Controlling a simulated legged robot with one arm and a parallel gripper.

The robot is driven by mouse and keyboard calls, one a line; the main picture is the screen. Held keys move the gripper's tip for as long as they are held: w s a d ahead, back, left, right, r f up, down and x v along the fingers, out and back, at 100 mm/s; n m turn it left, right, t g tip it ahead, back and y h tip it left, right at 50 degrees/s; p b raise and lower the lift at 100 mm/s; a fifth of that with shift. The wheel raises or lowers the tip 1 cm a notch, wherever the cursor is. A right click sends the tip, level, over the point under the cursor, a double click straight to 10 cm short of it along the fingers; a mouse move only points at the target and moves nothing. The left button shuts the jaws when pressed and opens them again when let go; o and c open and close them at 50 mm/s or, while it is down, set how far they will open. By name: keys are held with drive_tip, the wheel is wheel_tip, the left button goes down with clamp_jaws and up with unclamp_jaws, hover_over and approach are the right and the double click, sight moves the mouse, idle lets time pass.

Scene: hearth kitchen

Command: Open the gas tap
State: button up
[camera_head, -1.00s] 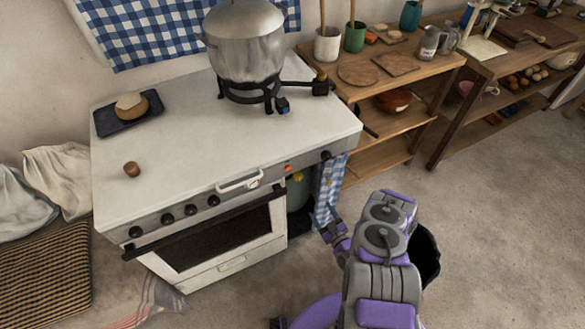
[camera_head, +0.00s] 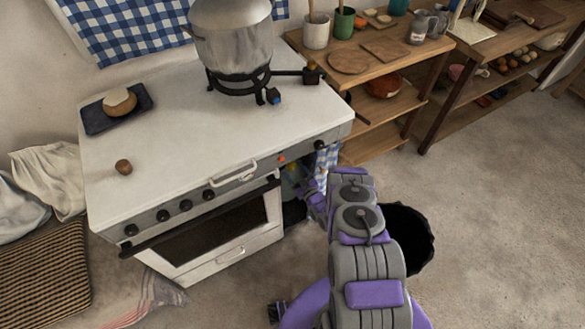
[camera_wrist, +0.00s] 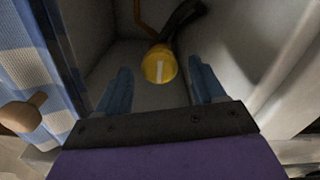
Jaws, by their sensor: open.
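A yellow round knob (camera_wrist: 160,64) with a pale stripe, apparently the gas tap, sits inside a narrow pale compartment in the wrist view. A dark hose or strap and a thin brown pipe run up behind it. My gripper (camera_wrist: 160,82) is open, with its two blue fingers to the left and right below the knob. The knob lies ahead of the gap, and I see no contact. In the head view my arm reaches into the opening right of the oven, where a greenish shape (camera_head: 290,184) shows partly; my fingertips are hidden there.
A blue checked curtain (camera_wrist: 30,50) hangs left in the wrist view, near a wooden peg (camera_wrist: 24,112). The compartment's walls stand close on both sides. The white stove (camera_head: 200,130) bears a large pot (camera_head: 234,45). A wooden shelf (camera_head: 375,65) stands to its right.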

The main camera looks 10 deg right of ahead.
drive_tip(key=shift+x, duration=1.35)
drive_tip(key=c, duration=1.1)
